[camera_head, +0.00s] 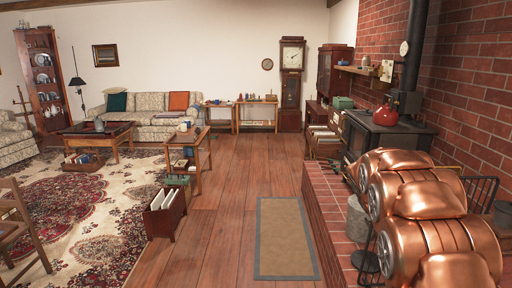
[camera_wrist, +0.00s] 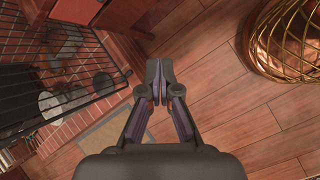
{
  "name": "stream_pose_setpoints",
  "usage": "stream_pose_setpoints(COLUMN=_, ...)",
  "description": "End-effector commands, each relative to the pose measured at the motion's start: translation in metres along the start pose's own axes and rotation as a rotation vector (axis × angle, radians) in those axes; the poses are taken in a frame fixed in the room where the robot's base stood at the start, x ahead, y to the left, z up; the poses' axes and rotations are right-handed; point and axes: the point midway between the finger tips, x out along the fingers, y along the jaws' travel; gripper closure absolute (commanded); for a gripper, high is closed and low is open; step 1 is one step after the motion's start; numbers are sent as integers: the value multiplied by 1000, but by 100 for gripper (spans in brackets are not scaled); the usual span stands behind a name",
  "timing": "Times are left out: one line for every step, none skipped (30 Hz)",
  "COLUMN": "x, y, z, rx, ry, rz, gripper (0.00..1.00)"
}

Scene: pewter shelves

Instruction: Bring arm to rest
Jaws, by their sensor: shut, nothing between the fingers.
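My gripper (camera_wrist: 159,94) shows in the middle of the wrist view. Its two dark fingers are closed together with nothing between them, above the wooden floor. My copper-coloured arm fills the lower right of the head view and looks folded, in front of the brick hearth and stove. The gripper itself cannot be made out in the head view.
The head view shows the brick hearth (camera_head: 318,205), a black stove (camera_head: 385,135), a beige mat (camera_head: 284,238) and clear wooden floor (camera_head: 228,225).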

Motion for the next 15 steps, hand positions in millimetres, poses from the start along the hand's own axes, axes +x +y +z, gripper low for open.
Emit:
stream_pose_setpoints(x=-13, y=-13, z=4, rx=33, ry=16, rz=-8, gripper=100)
stream_pose_setpoints(x=-17, y=-22, z=5, rx=54, ry=24, rz=-19, gripper=100)
stream_pose_setpoints(x=-22, y=-33, z=7, rx=80, ry=33, rz=-32, gripper=100)
stream_pose_setpoints(x=-28, y=-41, z=8, rx=101, ry=42, rz=-40, gripper=100)
stream_pose_setpoints(x=-33, y=-49, z=10, rx=123, ry=51, rz=-48, gripper=100)
stream_pose_setpoints(x=-38, y=-61, z=12, rx=150, ry=60, rz=-62, gripper=100)
stream_pose_setpoints(x=-42, y=-70, z=13, rx=168, ry=67, rz=-75, gripper=100)
stream_pose_setpoints(x=-47, y=-79, z=15, rx=188, ry=74, rz=-84, gripper=100)
stream_pose_setpoints(x=-53, y=-91, z=16, rx=216, ry=85, rz=-98, gripper=100)
stream_pose_setpoints(x=-56, y=-99, z=18, rx=234, ry=92, rz=-109, gripper=100)
stream_pose_setpoints(x=-60, y=-108, z=19, rx=253, ry=99, rz=-120, gripper=100)
stream_pose_setpoints(x=-65, y=-121, z=21, rx=279, ry=108, rz=-137, gripper=100)
stream_pose_setpoints(x=-69, y=-130, z=23, rx=297, ry=114, rz=-148, gripper=100)
stream_pose_setpoints(x=-72, y=-140, z=24, rx=315, ry=121, rz=-160, gripper=100)
stream_pose_setpoints(x=-77, y=-152, z=26, rx=340, ry=130, rz=-176, gripper=100)
